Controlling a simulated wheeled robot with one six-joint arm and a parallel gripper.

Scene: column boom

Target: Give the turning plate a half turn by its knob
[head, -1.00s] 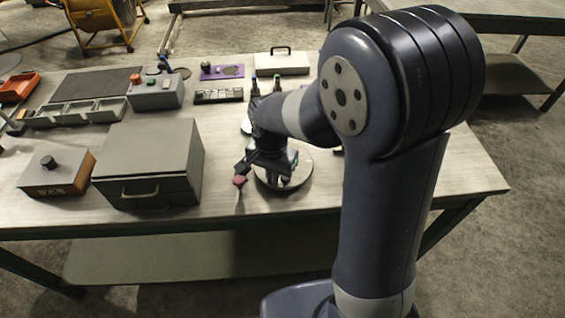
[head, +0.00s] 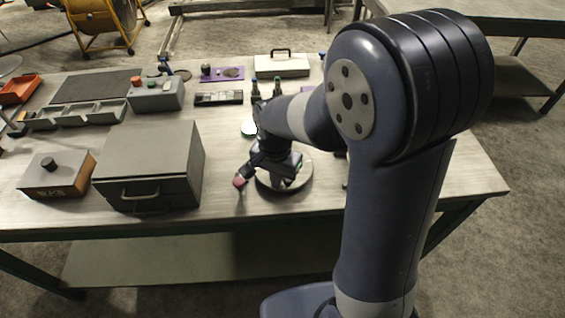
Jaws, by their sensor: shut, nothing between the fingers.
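The turning plate (head: 302,179) is a pale round disc lying flat near the front middle of the table. My gripper (head: 284,181) is low over the plate, pointing down, and covers much of its left and middle part. It is shut with nothing seen in it. The knob cannot be made out; my gripper and wrist hide that part of the plate. I cannot tell whether the fingers touch the plate or the knob.
A grey box with a handle (head: 150,170) and a box with a black knob (head: 58,174) stand left of the plate. A small pinkish-red thing (head: 239,181) shows just left of my gripper. A black strip (head: 218,97) and a purple plate (head: 222,74) lie behind.

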